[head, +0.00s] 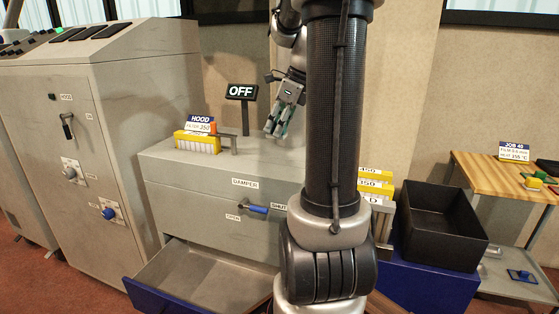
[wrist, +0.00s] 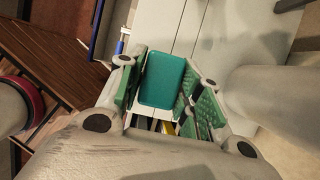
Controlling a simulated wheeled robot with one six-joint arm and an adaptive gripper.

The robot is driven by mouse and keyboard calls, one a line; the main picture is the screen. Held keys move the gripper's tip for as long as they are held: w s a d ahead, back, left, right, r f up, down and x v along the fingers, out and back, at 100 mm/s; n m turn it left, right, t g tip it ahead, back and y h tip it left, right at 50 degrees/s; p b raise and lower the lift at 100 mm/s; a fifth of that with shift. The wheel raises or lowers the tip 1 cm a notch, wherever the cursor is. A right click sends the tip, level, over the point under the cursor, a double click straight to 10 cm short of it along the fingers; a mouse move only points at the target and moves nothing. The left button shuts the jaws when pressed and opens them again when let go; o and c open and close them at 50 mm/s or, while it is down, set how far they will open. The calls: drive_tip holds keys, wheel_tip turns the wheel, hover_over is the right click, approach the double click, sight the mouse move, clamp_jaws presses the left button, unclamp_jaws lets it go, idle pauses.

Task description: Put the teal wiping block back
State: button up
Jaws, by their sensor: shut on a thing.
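The teal wiping block (wrist: 162,80) is between the green-padded fingers of my gripper (wrist: 163,97) in the wrist view. My gripper is shut on it. In the head view my gripper (head: 276,122) points down above the grey cabinet top (head: 262,160), left of my arm column. Only a little teal shows between the fingers there, and I cannot tell it from the pads. I cannot tell the exact gap between the block and the cabinet.
A yellow block rack with a HOOD card (head: 200,124) and an OFF sign (head: 241,92) stand on the cabinet. An open drawer (head: 205,280) juts out below. At right are a black bin (head: 441,225) and a wooden table (head: 490,172). My arm hides the cabinet's right part.

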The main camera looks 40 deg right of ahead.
drive_tip(key=shift+w+d+f, duration=0.2)
drive_tip(key=shift+f, duration=0.05)
wheel_tip(320, 180, down, 10)
drive_tip(key=shift+d+r, duration=0.1)
drive_tip(key=shift+r, duration=0.15)
drive_tip(key=shift+f, duration=0.1)
drive_tip(key=o, duration=1)
drive_tip(key=shift+c, duration=0.2)
